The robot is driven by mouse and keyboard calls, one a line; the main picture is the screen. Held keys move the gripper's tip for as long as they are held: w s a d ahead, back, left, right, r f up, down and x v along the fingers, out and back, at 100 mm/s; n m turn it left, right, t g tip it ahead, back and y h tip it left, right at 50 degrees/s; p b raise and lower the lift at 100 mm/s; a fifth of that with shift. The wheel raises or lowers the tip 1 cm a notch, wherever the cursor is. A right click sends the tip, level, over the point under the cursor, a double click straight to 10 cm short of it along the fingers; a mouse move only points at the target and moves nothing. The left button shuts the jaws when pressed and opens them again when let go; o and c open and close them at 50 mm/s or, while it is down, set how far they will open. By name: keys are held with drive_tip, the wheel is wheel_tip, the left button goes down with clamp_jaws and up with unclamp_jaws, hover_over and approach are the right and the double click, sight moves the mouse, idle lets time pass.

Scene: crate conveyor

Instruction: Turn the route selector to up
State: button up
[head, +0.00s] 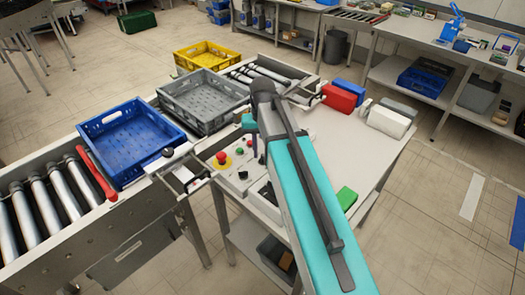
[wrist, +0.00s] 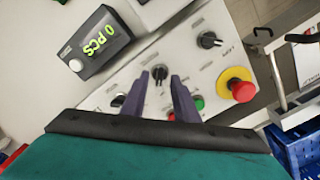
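The control panel (wrist: 215,65) fills much of the wrist view and carries several black rotary knobs. One black knob (wrist: 160,74) shows just beyond and between the fingertips of my gripper (wrist: 159,76). A second knob (wrist: 209,40) is at the upper right, and a third (wrist: 118,100) is left of the fingers. The labels are too small to read, so I cannot tell for sure which knob is the route selector. My gripper is open, its two dark fingers apart with nothing held. Contact with the knob cannot be told. In the head view my arm hides most of the gripper.
Blue (head: 130,143) and grey (head: 203,98) crates sit on the conveyor. A red (head: 338,98) box stands on the table behind my arm.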

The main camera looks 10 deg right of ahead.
sight(262, 156)
wheel_tip(262, 156, up, 13)
drive_tip(key=p, duration=0.5)
drive_tip(key=shift+f, duration=0.15)
idle(0.6)
